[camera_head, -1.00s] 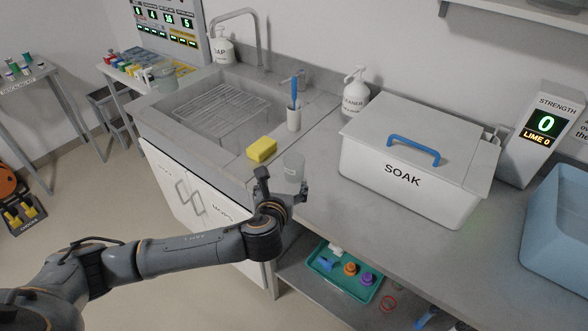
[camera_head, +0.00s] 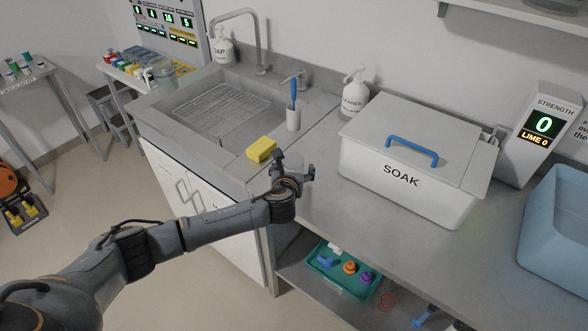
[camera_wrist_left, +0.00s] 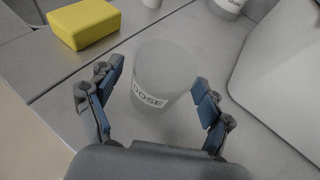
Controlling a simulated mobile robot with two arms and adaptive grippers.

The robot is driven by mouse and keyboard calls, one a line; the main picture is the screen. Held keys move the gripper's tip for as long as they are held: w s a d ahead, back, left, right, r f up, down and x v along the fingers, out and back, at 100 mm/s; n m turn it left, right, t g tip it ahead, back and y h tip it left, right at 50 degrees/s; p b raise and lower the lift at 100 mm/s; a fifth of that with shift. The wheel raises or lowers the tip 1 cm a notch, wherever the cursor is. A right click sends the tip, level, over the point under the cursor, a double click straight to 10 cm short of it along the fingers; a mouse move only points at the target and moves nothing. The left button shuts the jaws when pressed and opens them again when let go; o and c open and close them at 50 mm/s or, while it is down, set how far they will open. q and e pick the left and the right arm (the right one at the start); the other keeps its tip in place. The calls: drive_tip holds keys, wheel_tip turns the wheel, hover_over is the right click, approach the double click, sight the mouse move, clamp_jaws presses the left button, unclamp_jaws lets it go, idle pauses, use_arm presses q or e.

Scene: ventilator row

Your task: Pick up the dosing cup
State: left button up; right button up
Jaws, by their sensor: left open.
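The dosing cup (camera_wrist_left: 160,72) is a translucent grey cup with a label reading DOSE. In the left wrist view it stands upright on the counter between and just beyond my open fingers. My left gripper (camera_wrist_left: 152,105) is open, with a blue-padded finger on each side of the cup and visible gaps to both. In the head view the left gripper (camera_head: 292,169) is at the counter's front edge beside the sink and hides most of the cup. My right gripper is not in view.
A yellow sponge (camera_head: 261,149) lies left of the cup on the sink's edge; it also shows in the left wrist view (camera_wrist_left: 84,23). A white cup with a blue brush (camera_head: 293,118) stands behind. The white SOAK box (camera_head: 400,178) is to the right.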

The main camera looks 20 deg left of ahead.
use_arm(q)
drive_tip(key=shift+w+a+f, duration=0.1)
drive_tip(key=shift+w+f, duration=0.1)
drive_tip(key=shift+w, duration=0.2)
drive_tip(key=c, duration=1.2)
